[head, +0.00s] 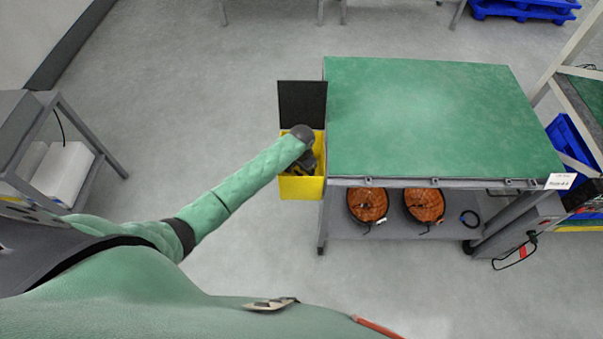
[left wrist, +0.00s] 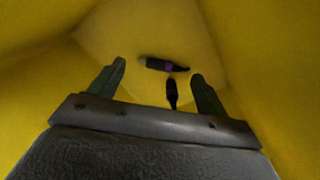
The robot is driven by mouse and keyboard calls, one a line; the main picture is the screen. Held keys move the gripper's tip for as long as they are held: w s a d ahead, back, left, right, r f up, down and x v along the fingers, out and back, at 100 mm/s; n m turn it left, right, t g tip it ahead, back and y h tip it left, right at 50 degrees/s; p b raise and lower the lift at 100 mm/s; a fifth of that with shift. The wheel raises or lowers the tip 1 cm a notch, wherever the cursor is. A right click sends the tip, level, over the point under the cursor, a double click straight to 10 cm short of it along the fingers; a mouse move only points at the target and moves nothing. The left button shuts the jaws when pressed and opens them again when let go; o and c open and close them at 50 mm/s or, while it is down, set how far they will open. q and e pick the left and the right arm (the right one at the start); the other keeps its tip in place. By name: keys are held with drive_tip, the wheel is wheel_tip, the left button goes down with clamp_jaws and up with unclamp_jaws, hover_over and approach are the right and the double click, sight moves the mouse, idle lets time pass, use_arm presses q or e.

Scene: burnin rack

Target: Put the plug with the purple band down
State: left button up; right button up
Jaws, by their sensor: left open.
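My left gripper (left wrist: 158,70) is open, with its two fingers apart and nothing held between them. In the head view it reaches down into the yellow bin (head: 301,188) at the left side of the green-topped table, and my wrist hides most of it. In the left wrist view a dark plug with a purple-pink band (left wrist: 157,64) lies on its side on the bin floor, beyond the fingertips. A second dark plug (left wrist: 171,94) lies close to it, seen between the fingers; its band is hard to make out. My right gripper is not in view.
The green table top (head: 420,115) is bare. A dark upright panel (head: 302,104) stands behind the bin. A rack with a blue bin (head: 570,140) stands at the right. A grey cart (head: 60,140) stands at the left.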

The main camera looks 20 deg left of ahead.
sight(302, 175)
use_arm(q)
wheel_tip(302, 175, up, 3)
drive_tip(key=shift+r+b, duration=0.15)
drive_tip(key=shift+b, duration=0.3)
wheel_tip(302, 175, up, 7)
drive_tip(key=b, duration=0.1)
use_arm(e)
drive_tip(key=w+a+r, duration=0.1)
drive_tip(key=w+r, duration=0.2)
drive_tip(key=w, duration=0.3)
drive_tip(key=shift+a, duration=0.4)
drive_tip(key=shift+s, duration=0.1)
